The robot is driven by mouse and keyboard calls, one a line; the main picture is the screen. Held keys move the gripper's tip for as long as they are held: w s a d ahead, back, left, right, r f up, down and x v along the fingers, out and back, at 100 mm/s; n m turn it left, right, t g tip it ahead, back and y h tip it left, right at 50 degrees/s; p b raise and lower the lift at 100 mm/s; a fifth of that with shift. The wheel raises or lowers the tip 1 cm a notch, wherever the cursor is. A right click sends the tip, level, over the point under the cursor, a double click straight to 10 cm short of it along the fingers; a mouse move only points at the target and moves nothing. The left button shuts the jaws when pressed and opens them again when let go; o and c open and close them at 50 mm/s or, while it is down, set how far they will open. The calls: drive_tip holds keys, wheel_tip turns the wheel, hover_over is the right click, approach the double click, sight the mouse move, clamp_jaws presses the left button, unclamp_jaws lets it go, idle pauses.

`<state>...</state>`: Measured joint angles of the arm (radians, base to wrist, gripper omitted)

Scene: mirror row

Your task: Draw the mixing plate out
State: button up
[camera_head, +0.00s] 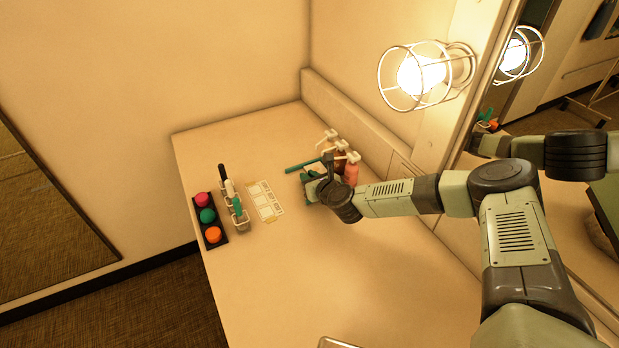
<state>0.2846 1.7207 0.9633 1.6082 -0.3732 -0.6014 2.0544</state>
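No thing in view is clearly the mixing plate. A thin object with a pale metallic rim (338,343) is cut off by the bottom edge of the view; I cannot tell whether it is the plate. A flat pale panel with several cells (265,200) lies on the counter left of my gripper.
Pump bottles (351,170) stand close behind my gripper near the back wall. A dark tray (222,234) with pink, green and orange round pots and a holder (238,216) with upright tools stand left. A caged lamp (414,76) and mirror are right. The counter's front middle (290,290) is clear.

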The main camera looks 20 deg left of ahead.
sight(289, 194)
clamp_jaws()
drive_tip(key=s+a, duration=0.4)
drive_tip(key=a, duration=0.1)
drive_tip(key=shift+s+r, duration=0.1)
drive_tip(key=shift+s, duration=0.3)
drive_tip(key=o, duration=0.7)
unclamp_jaws()
drive_tip(key=shift+c, duration=0.2)
drive_tip(key=shift+d, duration=0.1)
